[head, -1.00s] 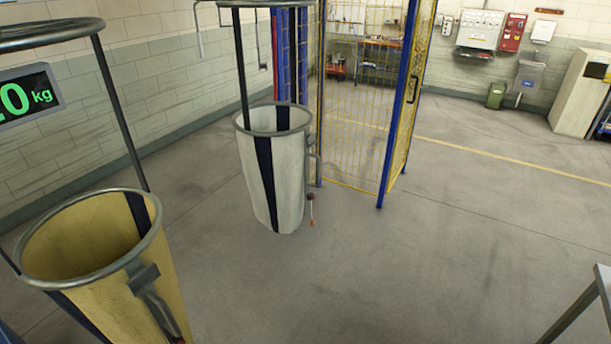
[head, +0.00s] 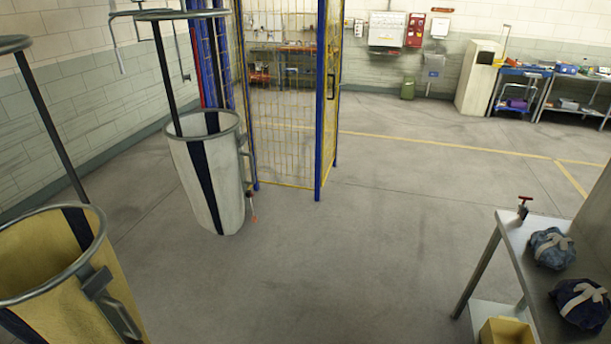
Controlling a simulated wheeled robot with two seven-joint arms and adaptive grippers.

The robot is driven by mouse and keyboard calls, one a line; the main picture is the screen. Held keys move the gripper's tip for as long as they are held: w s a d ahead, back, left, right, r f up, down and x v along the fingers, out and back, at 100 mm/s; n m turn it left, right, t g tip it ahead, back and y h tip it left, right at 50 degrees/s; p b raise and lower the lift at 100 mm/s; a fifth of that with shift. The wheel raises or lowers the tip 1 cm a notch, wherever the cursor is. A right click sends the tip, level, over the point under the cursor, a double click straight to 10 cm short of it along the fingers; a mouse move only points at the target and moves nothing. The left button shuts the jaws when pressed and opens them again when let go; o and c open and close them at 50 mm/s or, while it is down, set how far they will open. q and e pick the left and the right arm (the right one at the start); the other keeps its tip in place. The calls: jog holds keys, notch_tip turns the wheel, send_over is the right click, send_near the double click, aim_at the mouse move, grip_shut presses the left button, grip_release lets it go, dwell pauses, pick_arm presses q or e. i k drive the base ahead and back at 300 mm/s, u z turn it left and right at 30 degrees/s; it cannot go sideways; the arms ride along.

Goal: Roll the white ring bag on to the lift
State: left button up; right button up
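The white ring bag (head: 227,185) with a dark blue stripe hangs upright and open from a metal ring, left of centre in the head view. A dark pole rises from its ring to a second, higher ring (head: 180,14). A small red-tipped lever or cord hangs at its right side near the floor. A yellow ring bag (head: 75,280) with a dark stripe stands nearer, at the lower left.
A blue-and-yellow mesh cage (head: 282,100) stands just behind and right of the white bag. A metal table (head: 517,240) with two bundled bags stands at the right, a yellow bin (head: 505,331) below it. Open grey floor (head: 350,260) lies in between.

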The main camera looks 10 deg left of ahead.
aim_at(205, 146)
jog(key=z, duration=0.55)
jog(key=i, duration=2.05)
jog(key=u, duration=1.35)
jog(key=i, duration=0.95)
jog(key=u, duration=1.05)
jog(key=i, duration=0.2)
jog(key=u, duration=0.2)
